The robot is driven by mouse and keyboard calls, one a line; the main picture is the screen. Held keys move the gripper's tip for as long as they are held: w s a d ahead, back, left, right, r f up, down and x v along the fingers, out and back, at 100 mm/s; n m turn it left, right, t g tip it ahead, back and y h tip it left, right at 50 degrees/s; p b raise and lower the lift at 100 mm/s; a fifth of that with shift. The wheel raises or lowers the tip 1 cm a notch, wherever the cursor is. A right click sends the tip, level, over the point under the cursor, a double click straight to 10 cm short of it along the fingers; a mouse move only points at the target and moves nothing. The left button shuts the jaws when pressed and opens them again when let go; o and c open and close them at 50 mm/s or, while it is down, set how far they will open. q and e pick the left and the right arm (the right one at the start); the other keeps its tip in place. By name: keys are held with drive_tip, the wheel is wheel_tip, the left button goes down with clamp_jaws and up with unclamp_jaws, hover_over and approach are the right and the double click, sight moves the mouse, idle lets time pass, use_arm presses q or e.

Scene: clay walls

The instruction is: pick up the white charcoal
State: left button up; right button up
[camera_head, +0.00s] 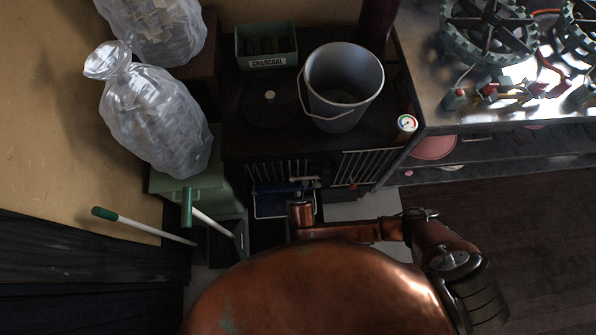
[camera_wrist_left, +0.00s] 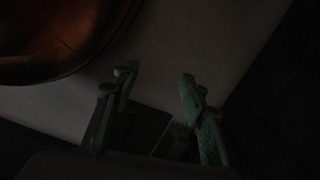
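Dark stick-like pieces (camera_head: 266,44) stand in a green box (camera_head: 267,63) labelled CHARCOAL, at the back of the black-topped unit in the head view; no piece looks white. My left gripper (camera_wrist_left: 155,95) shows in the left wrist view with its two greenish fingers apart and nothing visible between them. Its view is very dark and shows a pale floor. The left arm does not show in the head view. My right arm's copper links reach toward the unit's front, ending near a blue and grey part (camera_head: 290,188); I cannot make out its fingers.
A grey bucket (camera_head: 342,85) stands right of the charcoal box, with a small round gauge (camera_head: 406,124) at the top's right edge. Filled clear bags (camera_head: 155,120) stand at left, beside green-handled tools (camera_head: 187,207). A metal counter (camera_head: 500,85) with burners is at right. Dark floor below it is clear.

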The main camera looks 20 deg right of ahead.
clamp_jaws()
drive_tip(key=shift+r, duration=0.1)
idle(0.3)
